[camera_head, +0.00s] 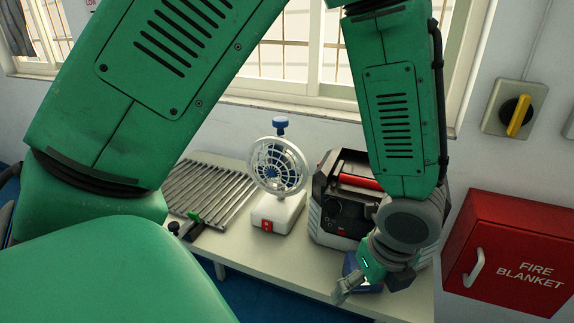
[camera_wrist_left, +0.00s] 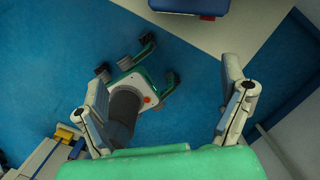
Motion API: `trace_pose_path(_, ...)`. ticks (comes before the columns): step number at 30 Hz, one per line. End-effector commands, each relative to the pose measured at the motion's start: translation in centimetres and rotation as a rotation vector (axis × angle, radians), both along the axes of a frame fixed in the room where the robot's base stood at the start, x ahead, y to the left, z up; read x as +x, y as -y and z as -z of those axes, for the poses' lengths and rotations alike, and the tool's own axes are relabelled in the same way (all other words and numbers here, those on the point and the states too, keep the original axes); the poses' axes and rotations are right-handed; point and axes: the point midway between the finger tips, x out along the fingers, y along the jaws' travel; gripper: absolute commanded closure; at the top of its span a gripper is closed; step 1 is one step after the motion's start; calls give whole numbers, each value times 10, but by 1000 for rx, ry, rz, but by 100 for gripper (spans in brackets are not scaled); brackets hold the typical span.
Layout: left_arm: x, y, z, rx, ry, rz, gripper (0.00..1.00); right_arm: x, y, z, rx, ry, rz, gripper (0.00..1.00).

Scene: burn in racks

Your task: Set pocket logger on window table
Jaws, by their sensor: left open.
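The pale window table (camera_head: 300,268) stands below the window. A small blue object (camera_head: 349,263), possibly the pocket logger, sits near its front edge, partly hidden behind my left gripper (camera_head: 368,286). In the left wrist view, a blue object with a dark red front (camera_wrist_left: 190,8), likely the same one, sits on the pale surface at the top edge, cut off by the frame. My left gripper (camera_wrist_left: 165,76) has its fingers wide apart with nothing between them. It is at the table's front edge, apart from the blue object in the wrist view. My right gripper is not in view.
On the table are a ribbed metal rack (camera_head: 210,186), a small fan (camera_head: 278,212) with a red switch, and a bulky grey-black power unit (camera_head: 340,205) close behind my left wrist. A red fire blanket box (camera_head: 515,245) is on the wall at right.

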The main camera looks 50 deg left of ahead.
Motion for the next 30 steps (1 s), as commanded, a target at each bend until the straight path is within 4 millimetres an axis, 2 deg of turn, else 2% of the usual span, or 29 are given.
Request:
trace_pose_path(1,-26,6,35,-79,-67,-164,9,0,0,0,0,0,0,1)
trace_pose_path(3,-56,15,76,-182,-128,-455,9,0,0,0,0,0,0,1)
trace_pose_path(6,-92,15,125,-260,-158,-905,9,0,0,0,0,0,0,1)
trace_pose_path(9,-119,-2,163,-266,-112,-1301,9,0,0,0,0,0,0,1)
trace_pose_path(12,-140,-29,188,-240,-19,-1590,9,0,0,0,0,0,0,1)
trace_pose_path(15,-153,-51,201,-215,72,-1759,9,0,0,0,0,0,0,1)
trace_pose_path(18,-158,-63,206,-204,126,-1836,9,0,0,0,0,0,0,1)
trace_pose_path(30,-158,-65,206,-205,139,-1849,9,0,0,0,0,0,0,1)
